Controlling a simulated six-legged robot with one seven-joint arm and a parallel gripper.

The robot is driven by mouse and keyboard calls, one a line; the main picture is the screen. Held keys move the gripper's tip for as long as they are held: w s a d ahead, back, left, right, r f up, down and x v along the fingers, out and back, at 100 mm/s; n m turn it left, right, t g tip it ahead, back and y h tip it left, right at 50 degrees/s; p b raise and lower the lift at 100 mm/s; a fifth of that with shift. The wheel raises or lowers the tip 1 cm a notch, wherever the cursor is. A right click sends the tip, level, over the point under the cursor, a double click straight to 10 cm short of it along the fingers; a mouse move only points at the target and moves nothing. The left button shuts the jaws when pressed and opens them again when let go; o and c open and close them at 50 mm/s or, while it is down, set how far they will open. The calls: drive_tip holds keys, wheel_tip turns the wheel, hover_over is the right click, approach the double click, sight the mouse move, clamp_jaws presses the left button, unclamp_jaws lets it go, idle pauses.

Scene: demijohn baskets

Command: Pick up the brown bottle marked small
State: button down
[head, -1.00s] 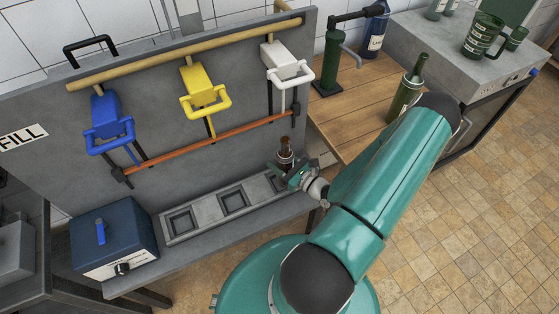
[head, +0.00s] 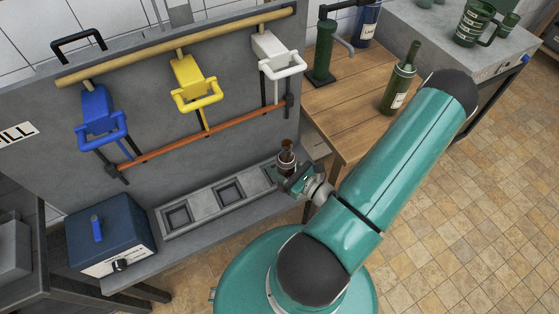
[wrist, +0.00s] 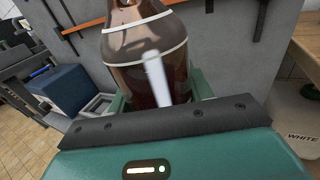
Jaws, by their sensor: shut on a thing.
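The brown bottle (head: 287,153) is at the right end of the grey filling bench, below the white tap. My gripper (head: 291,177) is shut around its body from the front right. In the wrist view the bottle (wrist: 146,55) fills the upper middle, upright or nearly so, with pale bands around it. The green jaws show at both sides of its lower body. Its base is hidden behind my gripper, so I cannot tell whether it touches the bench. No size marking is readable.
A tray with square recesses (head: 207,205) runs along the bench. Blue (head: 99,118), yellow (head: 193,84) and white (head: 274,54) taps hang above. A dark blue box (head: 110,236) stands at left. A green bottle (head: 400,82) stands on the wooden table (head: 345,112) at right.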

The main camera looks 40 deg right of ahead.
sight(286, 167)
drive_tip(key=shift+s+a+r, duration=0.25)
drive_tip(key=shift+s, duration=0.2)
drive_tip(key=shift+s+a+r, duration=0.25)
drive_tip(key=shift+s, duration=0.2)
